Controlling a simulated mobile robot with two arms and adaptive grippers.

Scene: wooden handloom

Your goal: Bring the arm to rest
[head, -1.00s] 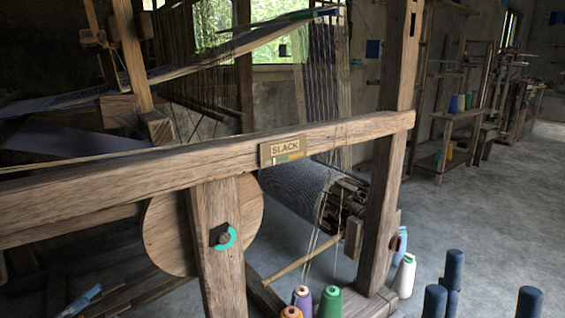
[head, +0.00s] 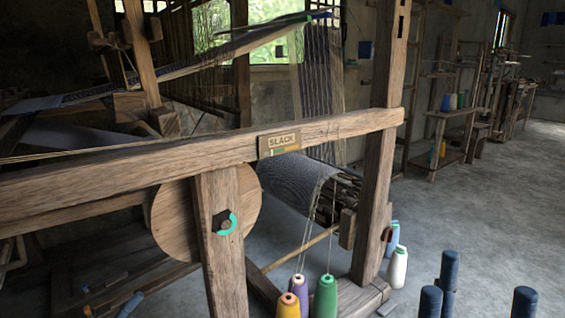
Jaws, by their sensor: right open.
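My right gripper (head: 484,279) shows at the bottom right edge as dark blue, post-like fingers pointing up. Two fingers are on its left side and one on its right, with a wide empty gap between them. It is open and holds nothing. The gripper is in front of bare grey floor, to the right of the wooden handloom (head: 225,165), and looks clear of it. The rest of this gripper and its arm are below the frame. My left gripper is not in view.
The loom's front beam carries a SLACK sign (head: 280,144). Thread cones stand at its foot, among them a green one (head: 326,298), a purple one (head: 299,292) and a white one (head: 397,267). A shelf (head: 452,114) stands behind. The floor (head: 510,200) at right is open.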

